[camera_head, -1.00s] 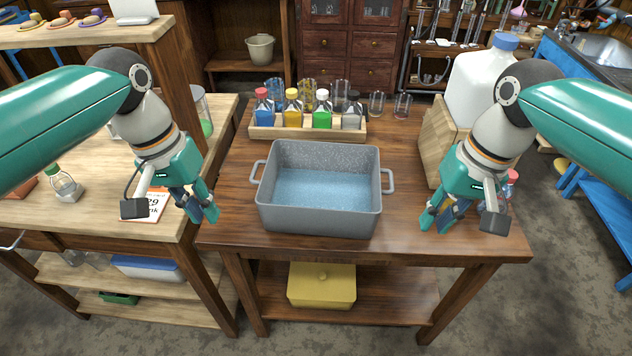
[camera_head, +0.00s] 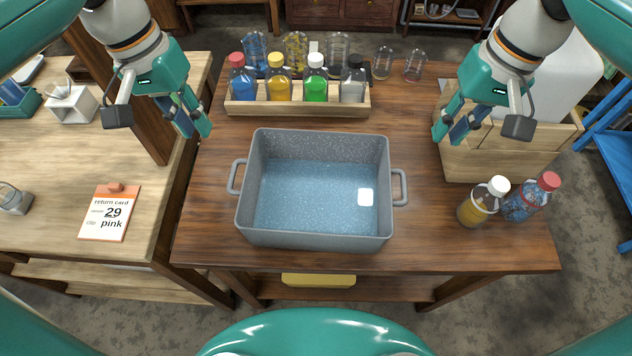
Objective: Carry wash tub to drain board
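The wash tub (camera_head: 316,241) is a grey speckled rectangular basin with a loop handle on each short side. It stands on the dark wooden table (camera_head: 205,235) and holds blue water with a small white patch at its right. My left gripper (camera_head: 198,132) hangs open and empty above and left of the tub's left handle (camera_head: 237,177). My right gripper (camera_head: 447,136) is open and empty, above and right of the right handle (camera_head: 400,187). Neither gripper touches the tub. I cannot make out a drain board in this view.
A wooden crate (camera_head: 475,162) with a white container and two bottles (camera_head: 482,200) stand at the right. A return card (camera_head: 109,213) lies on the left bench. Bare tabletop surrounds the tub.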

